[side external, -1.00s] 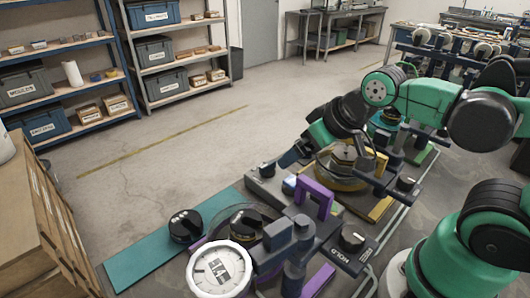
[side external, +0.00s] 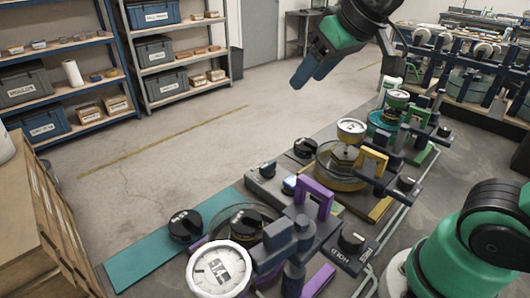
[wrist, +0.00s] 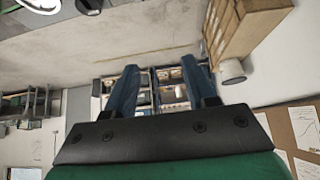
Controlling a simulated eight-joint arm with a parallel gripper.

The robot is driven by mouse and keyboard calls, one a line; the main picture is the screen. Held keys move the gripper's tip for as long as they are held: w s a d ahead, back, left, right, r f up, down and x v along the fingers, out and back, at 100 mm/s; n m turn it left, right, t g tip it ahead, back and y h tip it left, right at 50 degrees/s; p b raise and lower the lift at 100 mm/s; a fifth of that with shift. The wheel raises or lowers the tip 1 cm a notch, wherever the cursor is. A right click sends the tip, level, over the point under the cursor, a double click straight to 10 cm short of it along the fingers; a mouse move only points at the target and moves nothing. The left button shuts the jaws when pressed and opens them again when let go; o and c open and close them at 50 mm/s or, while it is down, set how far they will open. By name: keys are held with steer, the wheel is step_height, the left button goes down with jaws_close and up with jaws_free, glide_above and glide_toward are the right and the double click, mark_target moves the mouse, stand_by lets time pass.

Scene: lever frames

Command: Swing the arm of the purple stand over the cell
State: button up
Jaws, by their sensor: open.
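The purple stand is at the bottom centre of the side external view, with a purple arch handle (side external: 316,197) and a purple base strip (side external: 319,281). Its dark grey arm (side external: 285,250) points toward the lower left, near a white-faced dial (side external: 220,270). A round glass-rimmed part with a black knob (side external: 245,221) sits behind the dial; I cannot tell clearly whether the arm is over the cell. My gripper (side external: 306,76) is high above the bench, apart from the stand. Its blue fingers are spread and empty in the wrist view (wrist: 163,84), which does not show the stand.
A yellow stand with a yellow handle (side external: 374,161) stands behind the purple one, and a teal and green stand (side external: 385,122) beyond it. A knob block marked HOLD (side external: 351,241) is at the right. A teal mat (side external: 140,256) lies at left. The air around my gripper is free.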

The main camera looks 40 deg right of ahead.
steer(key=r, duration=0.2)
steer(key=n+g, duration=0.7)
steer(key=n, duration=0.9)
glide_above(279, 227)
step_height(279, 227, down, 5)
steer(key=shift+r, duration=0.1)
steer(key=shift+f, duration=3.1)
jaws_close()
